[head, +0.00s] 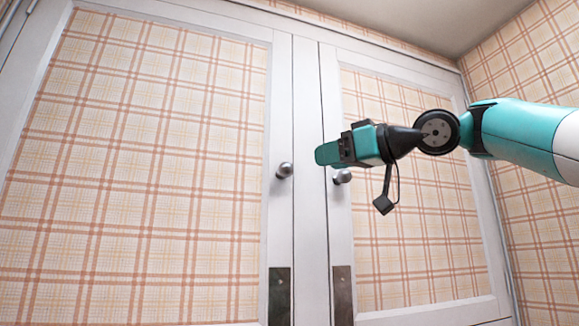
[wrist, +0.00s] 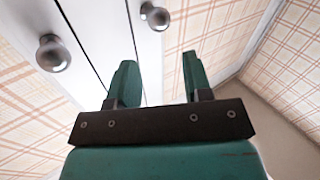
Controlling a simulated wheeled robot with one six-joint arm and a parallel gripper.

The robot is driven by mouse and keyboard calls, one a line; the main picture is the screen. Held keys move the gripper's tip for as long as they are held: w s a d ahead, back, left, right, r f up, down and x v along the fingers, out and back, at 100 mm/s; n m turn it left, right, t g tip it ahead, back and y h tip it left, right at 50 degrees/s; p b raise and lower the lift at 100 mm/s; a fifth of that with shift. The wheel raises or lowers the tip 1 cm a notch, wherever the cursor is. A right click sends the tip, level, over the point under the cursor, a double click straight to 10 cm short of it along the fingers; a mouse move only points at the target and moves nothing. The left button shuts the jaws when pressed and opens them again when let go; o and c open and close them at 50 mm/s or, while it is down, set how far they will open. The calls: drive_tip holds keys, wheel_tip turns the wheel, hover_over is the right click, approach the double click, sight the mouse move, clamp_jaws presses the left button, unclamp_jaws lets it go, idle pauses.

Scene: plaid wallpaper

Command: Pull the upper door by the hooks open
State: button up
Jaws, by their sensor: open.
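Two tall plaid-panelled doors stand side by side in white frames, the left door (head: 150,150) and the right door (head: 420,230). Each has a round metal knob beside the middle post: the left knob (head: 284,170) and the right knob (head: 342,177). My gripper (head: 320,154) is in front of the doors, just above the right knob in the picture. In the wrist view its two teal fingers (wrist: 160,72) are apart with nothing between them. One knob (wrist: 154,15) shows beyond the fingertips, another (wrist: 53,53) to their left. I see no hooks.
Dark metal plates (head: 279,296) sit low on the frames by the middle post (head: 311,200). A plaid side wall (head: 535,130) closes off the right, and a plain ceiling (head: 430,25) is above. The space before the left door is clear.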

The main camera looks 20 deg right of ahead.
sight(292, 167)
drive_tip(key=p+x, duration=0.3)
drive_tip(key=x, duration=0.6)
drive_tip(key=shift+w+a, duration=0.1)
drive_tip(key=shift+w, duration=0.1)
drive_tip(key=shift+w+a+f+p, duration=0.1)
drive_tip(key=shift+w+a+p, duration=0.1)
drive_tip(key=shift+w+p, duration=0.1)
drive_tip(key=shift+c, duration=0.3)
clamp_jaws()
